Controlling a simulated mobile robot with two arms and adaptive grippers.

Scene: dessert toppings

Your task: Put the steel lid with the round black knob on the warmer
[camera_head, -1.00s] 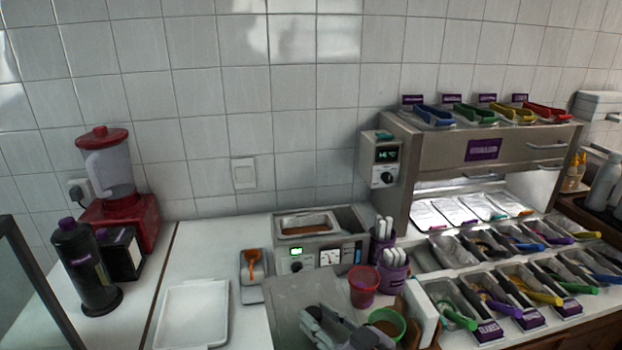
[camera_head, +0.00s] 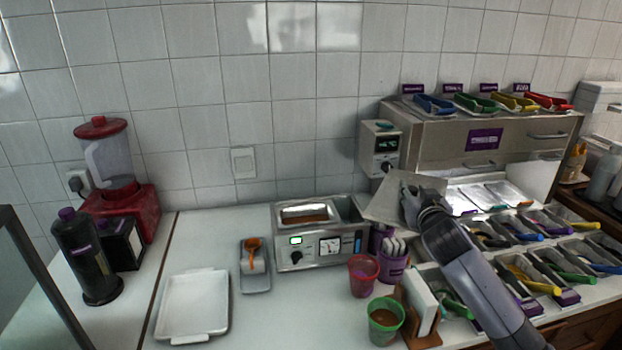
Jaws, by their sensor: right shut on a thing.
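The warmer (camera_head: 343,263) is a steel box with a dial and a green display, standing on the white counter near the middle. Its open well shows brown contents. My right gripper (camera_head: 409,198) is shut on the steel lid (camera_head: 386,208), a flat grey plate. The lid is tilted and held in the air to the right of the warmer, apart from its open well. The round black knob is hidden by the gripper. My left gripper is not in view.
A purple utensil holder (camera_head: 392,271), a red cup (camera_head: 362,283) and a green cup (camera_head: 384,335) stand right of and in front of the warmer. A controller box (camera_head: 379,152) is on the wall behind the lid. A white tray (camera_head: 192,305) and an orange scoop (camera_head: 253,262) lie to the left.

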